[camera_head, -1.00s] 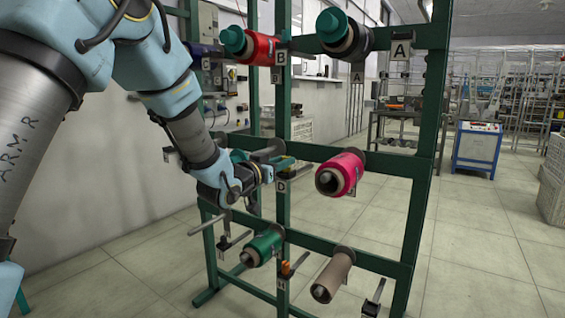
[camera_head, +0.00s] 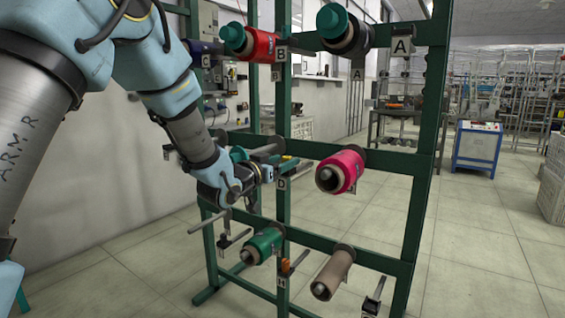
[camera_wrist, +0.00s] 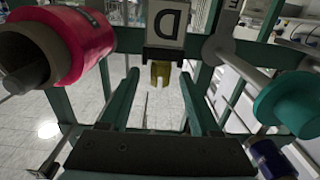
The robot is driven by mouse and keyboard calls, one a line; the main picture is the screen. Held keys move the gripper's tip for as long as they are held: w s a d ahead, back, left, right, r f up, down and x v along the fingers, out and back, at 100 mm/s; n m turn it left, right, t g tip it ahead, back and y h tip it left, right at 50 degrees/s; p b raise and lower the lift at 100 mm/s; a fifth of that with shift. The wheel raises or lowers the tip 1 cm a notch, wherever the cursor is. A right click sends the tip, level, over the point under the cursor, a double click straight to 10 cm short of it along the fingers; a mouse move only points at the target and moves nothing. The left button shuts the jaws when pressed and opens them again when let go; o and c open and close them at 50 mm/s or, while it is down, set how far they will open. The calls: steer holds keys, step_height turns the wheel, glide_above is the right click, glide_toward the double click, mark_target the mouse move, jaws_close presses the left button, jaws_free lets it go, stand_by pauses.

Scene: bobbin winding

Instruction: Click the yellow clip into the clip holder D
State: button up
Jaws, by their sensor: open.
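The yellow clip (camera_wrist: 160,74) sits at clip holder D, right by the D label (camera_wrist: 167,22) in the wrist view. In the head view the yellow clip (camera_head: 287,164) shows small, above the D label (camera_head: 282,184) on the green rack post. My gripper (camera_wrist: 160,80) is open, its two green fingers on either side of the clip with gaps between. They do not touch it in the wrist view. In the head view my gripper (camera_head: 268,170) is just left of the post. How deeply the clip is seated cannot be told.
A pink bobbin (camera_head: 340,172) is on the rack right of holder D. A dark blue bobbin (camera_wrist: 272,158) and a teal-capped spindle (camera_wrist: 290,103) are close to my right finger in the wrist view. A green bobbin (camera_head: 262,246) and a brown one (camera_head: 332,274) are lower.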

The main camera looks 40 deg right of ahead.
steer(key=shift+a, duration=0.1)
steer(key=v, duration=1.1)
steer(key=w+a+f+n+t+y, duration=0.1)
steer(key=w+a+f+n+y, duration=0.15)
steer(key=w+a+y, duration=0.4)
steer(key=w+a+f+n+t+y, duration=0.1)
steer(key=w+a+f+n+t, duration=0.2)
steer(key=a, duration=0.7)
steer(key=w+a+f+n+y, duration=0.2)
steer(key=w+a+f+y, duration=0.25)
steer(key=a, duration=0.35)
steer(key=s+a+f+n+g+y, duration=0.3)
steer(key=s+a, duration=0.3)
steer(key=a, duration=0.5)
steer(key=s+a+f+n+g+y, duration=0.2)
steer(key=s+a+n+g, duration=0.15)
steer(key=s+a, duration=0.55)
step_height(320, 180, up, 20)
steer(key=w+a+p, duration=0.2)
steer(key=p, duration=1.7)
steer(key=shift+p, duration=0.35)
steer(key=shift+s+d+g, duration=0.1)
steer(key=shift+g, duration=0.15)
